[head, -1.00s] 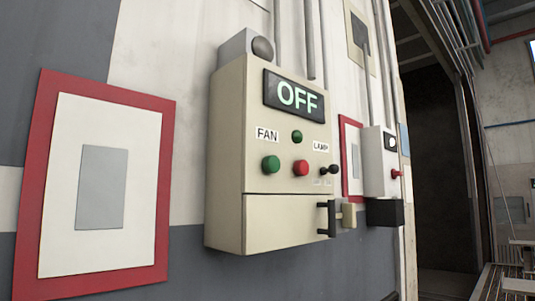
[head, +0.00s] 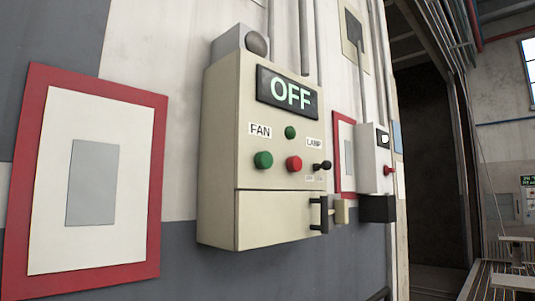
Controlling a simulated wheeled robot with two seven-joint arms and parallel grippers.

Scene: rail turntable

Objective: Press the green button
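A cream control box (head: 219,150) is mounted on the wall in the middle of the head view. A large green button (head: 263,160) sits on its front, low and left, under a FAN label (head: 260,130). A red button (head: 294,164) is just to its right. A smaller green round part (head: 290,132) sits above them; I cannot tell whether it is a lamp or a button. A dark display (head: 288,94) at the top reads OFF in green. Neither of my grippers is in view.
A black lever (head: 322,166) and a black handle (head: 319,215) stick out at the box's right side. A smaller box (head: 374,160) with a red knob is further right. Red-framed panels (head: 150,185) flank the control box. A dark doorway (head: 430,170) opens at right.

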